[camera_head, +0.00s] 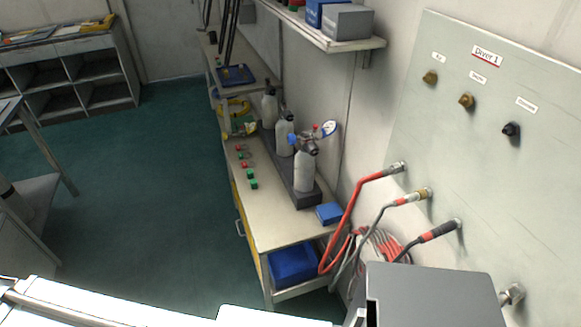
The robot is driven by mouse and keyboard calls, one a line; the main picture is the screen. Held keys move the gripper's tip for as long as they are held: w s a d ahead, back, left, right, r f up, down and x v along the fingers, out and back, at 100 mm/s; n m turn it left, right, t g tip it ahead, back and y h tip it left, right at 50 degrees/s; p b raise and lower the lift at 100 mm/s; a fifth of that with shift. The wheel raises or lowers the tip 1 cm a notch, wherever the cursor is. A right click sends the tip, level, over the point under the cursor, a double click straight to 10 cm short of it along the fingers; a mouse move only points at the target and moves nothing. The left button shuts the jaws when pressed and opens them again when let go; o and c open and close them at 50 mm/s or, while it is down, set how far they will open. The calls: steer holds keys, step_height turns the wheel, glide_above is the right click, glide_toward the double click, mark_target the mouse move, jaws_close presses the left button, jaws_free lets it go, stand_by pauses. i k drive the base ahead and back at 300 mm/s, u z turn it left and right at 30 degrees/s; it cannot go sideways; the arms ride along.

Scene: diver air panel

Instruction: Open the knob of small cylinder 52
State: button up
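Three small pale grey cylinders stand upright in a row in a dark rack (309,200) on the bench against the wall. The nearest cylinder (304,172) has a dark valve fitting (308,147) on top, with a blue knob (292,138) and a round white gauge (329,128) by it. The middle cylinder (285,137) and the far cylinder (269,110) have dark tops. No number is readable on any cylinder, so I cannot tell which is 52. White parts of my arm cross the bottom edge. My gripper does not show.
Red and grey hoses (342,225) hang from the right wall panel (490,110). A shelf (330,42) overhangs behind. Green floor is clear at left.

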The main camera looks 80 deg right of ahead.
mark_target(311, 148)
steer(key=z, duration=2.9)
steer(key=k, duration=0.5)
steer(key=u, duration=0.95)
steer(key=i, duration=0.45)
steer(key=z, duration=0.7)
